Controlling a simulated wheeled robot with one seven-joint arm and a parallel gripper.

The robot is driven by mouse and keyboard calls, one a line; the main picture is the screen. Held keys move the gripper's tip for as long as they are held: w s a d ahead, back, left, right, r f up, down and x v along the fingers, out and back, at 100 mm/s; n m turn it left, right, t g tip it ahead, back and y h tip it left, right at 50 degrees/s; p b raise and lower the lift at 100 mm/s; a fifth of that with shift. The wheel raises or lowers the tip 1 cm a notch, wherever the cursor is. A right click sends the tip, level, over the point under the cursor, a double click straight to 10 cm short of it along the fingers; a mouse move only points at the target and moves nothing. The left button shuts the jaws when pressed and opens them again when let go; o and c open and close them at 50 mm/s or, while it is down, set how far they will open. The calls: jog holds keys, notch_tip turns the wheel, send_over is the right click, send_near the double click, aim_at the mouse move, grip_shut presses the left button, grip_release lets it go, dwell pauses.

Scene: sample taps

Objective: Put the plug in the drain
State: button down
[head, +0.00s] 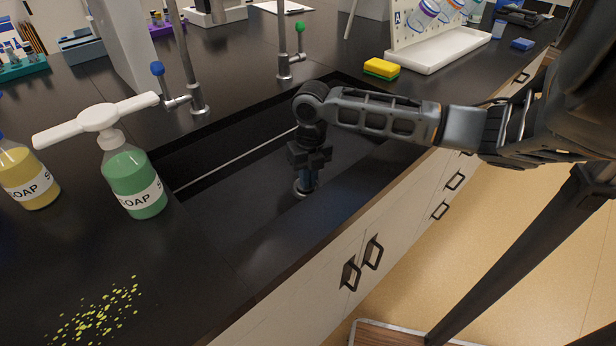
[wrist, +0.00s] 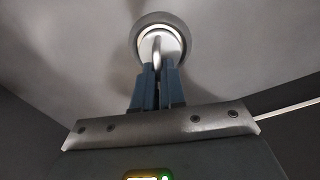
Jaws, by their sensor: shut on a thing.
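My gripper (head: 308,172) reaches down into the dark sink basin in the head view. In the wrist view, my gripper's blue-grey fingers (wrist: 158,82) are shut on the narrow upright grip of the plug (wrist: 173,47). The plug's pale round body shows just beyond the fingertips. The round metal drain (wrist: 161,17) shows as a ring around the plug, and the plug looks roughly centred in it. I cannot tell whether the plug is seated or just above. In the head view, the drain (head: 299,194) is partly hidden behind my fingers.
A tap with a blue knob (head: 157,69) and one with a green knob (head: 300,27) stand behind the basin. A green soap bottle (head: 133,180) stands at its left. A yellow sponge (head: 381,68) lies behind my forearm. A thin pale line (head: 240,158) crosses the basin.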

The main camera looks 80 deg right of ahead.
jog(key=shift+f, duration=0.15)
jog(key=c, duration=1.1)
grip_release()
jog(key=shift+r+p, duration=5.9)
jog(key=shift+r, duration=4.15)
